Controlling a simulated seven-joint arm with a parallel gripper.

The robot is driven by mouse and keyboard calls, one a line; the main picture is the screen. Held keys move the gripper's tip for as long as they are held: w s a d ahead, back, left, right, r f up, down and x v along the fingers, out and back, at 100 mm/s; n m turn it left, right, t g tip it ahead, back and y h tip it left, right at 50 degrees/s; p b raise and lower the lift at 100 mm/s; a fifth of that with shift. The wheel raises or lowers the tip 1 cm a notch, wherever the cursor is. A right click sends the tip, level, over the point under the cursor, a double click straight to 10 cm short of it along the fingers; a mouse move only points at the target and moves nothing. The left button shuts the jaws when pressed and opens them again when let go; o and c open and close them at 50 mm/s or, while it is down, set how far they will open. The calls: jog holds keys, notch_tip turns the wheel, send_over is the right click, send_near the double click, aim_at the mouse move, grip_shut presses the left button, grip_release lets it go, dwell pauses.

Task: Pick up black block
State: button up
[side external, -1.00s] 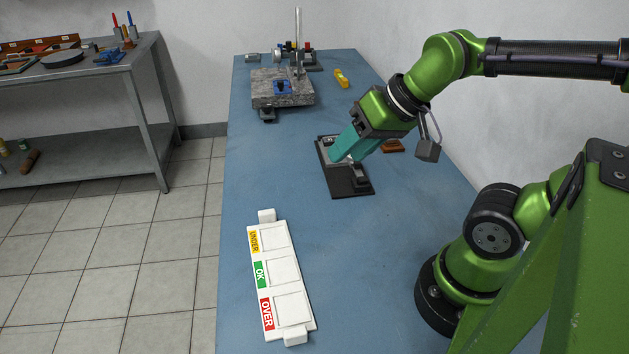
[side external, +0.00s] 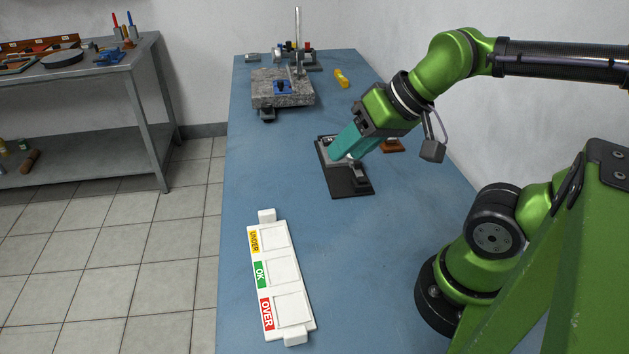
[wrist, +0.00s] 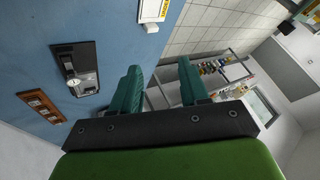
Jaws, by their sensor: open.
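My gripper (side external: 340,152) has teal fingers. In the side view its tips overlap the upper part of a black base plate (side external: 352,184) that carries metal parts; I cannot tell whether they touch. In the wrist view my gripper (wrist: 159,68) is open with nothing between its fingers, and the black plate (wrist: 86,54) lies to their left, with a silver part on it. No loose black block is clear. A small dark piece (side external: 267,115) shows at the front edge of the granite slab, and a dark knob sits on a blue piece (side external: 290,90) on the slab.
A white tray (side external: 288,253) labelled UNDER, OK and OVER lies at the front of the blue table (side external: 350,260). A granite slab (side external: 268,98) with an upright metal post stands at the back. A brown wooden holder (side external: 393,147) is right of my gripper. A yellow piece (side external: 341,78) lies behind.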

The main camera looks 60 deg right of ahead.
jog(key=shift+o, duration=0.4)
jog(key=m+g+h, duration=0.2)
jog(key=m+g, duration=0.3)
jog(key=g, duration=0.2)
send_over(331, 141)
notch_tip(331, 141, down, 5)
jog(key=f, duration=1.1)
jog(key=shift+s+a, duration=0.25)
jog(key=shift+s, duration=0.1)
jog(key=shift+w+d+f, duration=0.1)
jog(key=shift+w+f, duration=0.05)
jog(key=shift+f, duration=1.45)
jog(key=shift+w+d+f, duration=0.1)
jog(key=shift+w+f, duration=0.05)
jog(key=shift+f, duration=1.4)
